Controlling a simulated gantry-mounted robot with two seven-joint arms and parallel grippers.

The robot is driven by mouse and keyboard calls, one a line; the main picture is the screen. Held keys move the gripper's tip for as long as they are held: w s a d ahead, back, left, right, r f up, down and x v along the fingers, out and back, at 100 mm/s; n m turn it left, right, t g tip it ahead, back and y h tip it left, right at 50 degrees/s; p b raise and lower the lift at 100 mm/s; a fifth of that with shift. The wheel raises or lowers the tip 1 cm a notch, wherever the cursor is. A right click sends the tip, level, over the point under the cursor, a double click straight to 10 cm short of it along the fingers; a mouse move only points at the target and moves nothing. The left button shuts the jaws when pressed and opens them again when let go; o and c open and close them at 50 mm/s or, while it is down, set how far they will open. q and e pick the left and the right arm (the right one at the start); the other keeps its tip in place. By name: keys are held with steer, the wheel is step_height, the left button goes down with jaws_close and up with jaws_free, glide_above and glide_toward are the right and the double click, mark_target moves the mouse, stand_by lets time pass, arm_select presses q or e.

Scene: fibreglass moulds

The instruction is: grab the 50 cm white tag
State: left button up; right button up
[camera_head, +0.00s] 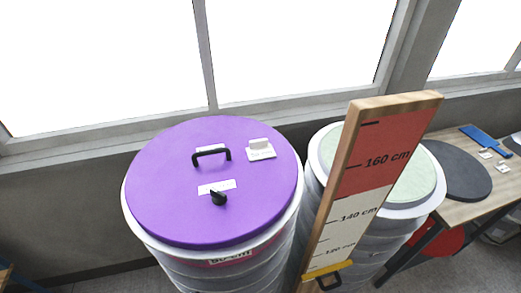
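A flat white label (216,187) lies near the lid's middle, behind a black knob. Two small white pieces, a nearer one (502,167) and a farther one (486,155), lie on the wooden table at the right. Neither of my grippers is in view.
The purple-lidded drum has a black handle (211,152). A tall measuring board (385,150), marked 120 to 160 cm, stands before a second drum with a pale green top (411,186). A dark disc (455,170) and blue tool (486,140) lie on the table (450,212). Windows stand behind.

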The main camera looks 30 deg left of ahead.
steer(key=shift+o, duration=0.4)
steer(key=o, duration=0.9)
